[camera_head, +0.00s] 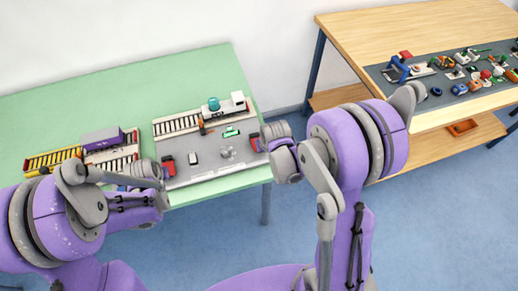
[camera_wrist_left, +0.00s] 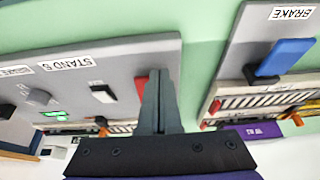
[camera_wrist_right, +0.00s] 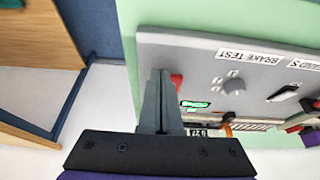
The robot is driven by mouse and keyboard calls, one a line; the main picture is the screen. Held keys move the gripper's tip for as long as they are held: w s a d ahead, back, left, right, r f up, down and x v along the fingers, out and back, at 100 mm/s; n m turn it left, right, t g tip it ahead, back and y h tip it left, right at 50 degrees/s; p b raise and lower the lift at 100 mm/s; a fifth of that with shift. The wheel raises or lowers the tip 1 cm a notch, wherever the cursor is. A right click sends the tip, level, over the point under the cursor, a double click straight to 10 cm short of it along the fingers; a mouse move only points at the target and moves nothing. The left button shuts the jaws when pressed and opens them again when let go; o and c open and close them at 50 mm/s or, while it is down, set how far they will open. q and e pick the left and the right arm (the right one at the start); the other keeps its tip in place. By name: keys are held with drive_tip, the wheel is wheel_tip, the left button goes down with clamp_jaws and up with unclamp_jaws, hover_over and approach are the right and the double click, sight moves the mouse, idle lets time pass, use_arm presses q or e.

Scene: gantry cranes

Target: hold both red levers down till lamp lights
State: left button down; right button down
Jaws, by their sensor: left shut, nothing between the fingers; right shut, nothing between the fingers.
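The grey brake-test panel (camera_head: 205,178) sits on the green table. Its left red lever (camera_head: 168,167) and right red lever (camera_head: 254,142) stand at opposite sides of it. In the left wrist view my left gripper (camera_wrist_left: 159,78) is shut and empty, over or right beside the left red lever (camera_wrist_left: 140,86). In the right wrist view my right gripper (camera_wrist_right: 160,78) is shut and empty, close beside the right red lever (camera_wrist_right: 177,84), which it partly covers. Contact with either lever cannot be told. A small green-lit marking (camera_wrist_right: 195,105) shows on the panel; which part is the lamp is unclear.
A second panel (camera_wrist_left: 250,30) labelled BRAKE, with a blue lever (camera_wrist_left: 286,57), stands to the left on the table. Model track and a white wagon (camera_head: 228,105) lie behind the main panel. A wooden table (camera_head: 400,30) with many small parts stands at the right.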

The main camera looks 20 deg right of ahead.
drive_tip(key=shift+r, duration=0.5)
drive_tip(key=w+r+v, duration=0.1)
drive_tip(key=w+v, duration=0.1)
drive_tip(key=v, duration=1.1)
use_arm(q)
drive_tip(key=shift+r, duration=0.1)
use_arm(e)
drive_tip(key=shift+w+f, duration=0.1)
drive_tip(key=shift+f, duration=0.05)
use_arm(q)
drive_tip(key=shift+r, duration=0.7)
use_arm(e)
drive_tip(key=shift+f, duration=0.1)
use_arm(q)
drive_tip(key=shift+w+r, duration=0.1)
drive_tip(key=shift+r, duration=0.2)
drive_tip(key=w+r+v, duration=0.1)
drive_tip(key=w+v, duration=0.1)
drive_tip(key=v, duration=1.1)
use_arm(e)
drive_tip(key=shift+s, duration=0.45)
